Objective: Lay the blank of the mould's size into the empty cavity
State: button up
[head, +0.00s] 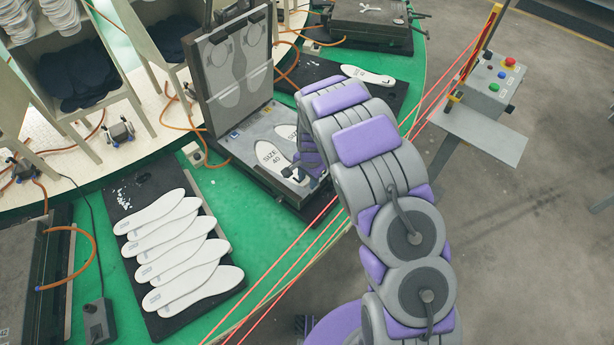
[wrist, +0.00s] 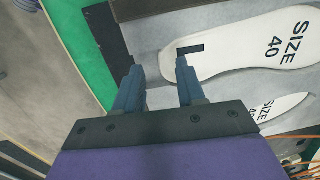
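The open mould (head: 228,142) stands in the middle of the head view with its lid (head: 238,75) raised. Its lower plate shows two white insole shapes. The nearer shape (head: 270,154) reads "SIZE 40"; it also shows in the wrist view (wrist: 235,55) with a dark rectangular notch near one end. The other shape (wrist: 278,105) reads "40" too. I cannot tell which is a cavity floor and which a laid blank. My gripper (wrist: 159,72) is open with nothing seen between its fingers, over the near end of the mould. Several white blanks (head: 170,237) lie on a black tray.
The black tray (head: 133,262) lies left of the mould on the green table (head: 90,195). Another tray at the back holds a white insole (head: 367,75). Closed moulds stand at left (head: 35,280) and back (head: 370,22). Red lines (head: 280,272) run along the table's right edge.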

notch_tip(320, 180, up, 17)
jog(key=p, duration=0.1)
jog(key=shift+s+d+r+p, duration=0.15)
jog(key=shift+d+p, duration=0.25)
jog(key=shift+d, duration=0.05)
jog(key=shift+t, duration=0.3)
jog(key=s+d+r+n+g+b, duration=0.1)
jog(key=s+d+r, duration=0.45)
jog(key=s, duration=0.25)
jog(key=s+d+r+n, duration=0.2)
jog(key=s+d+r, duration=0.35)
jog(key=s, duration=0.25)
jog(key=s+d+r+n, duration=0.1)
jog(key=s+d+n, duration=0.1)
jog(key=s, duration=0.9)
jog(key=s+d+r+n+g+b, duration=0.1)
jog(key=s+d+n, duration=0.1)
jog(key=s, duration=0.9)
jog(key=shift+s+r+n+g+h, duration=0.3)
jog(key=shift+s+h, duration=0.1)
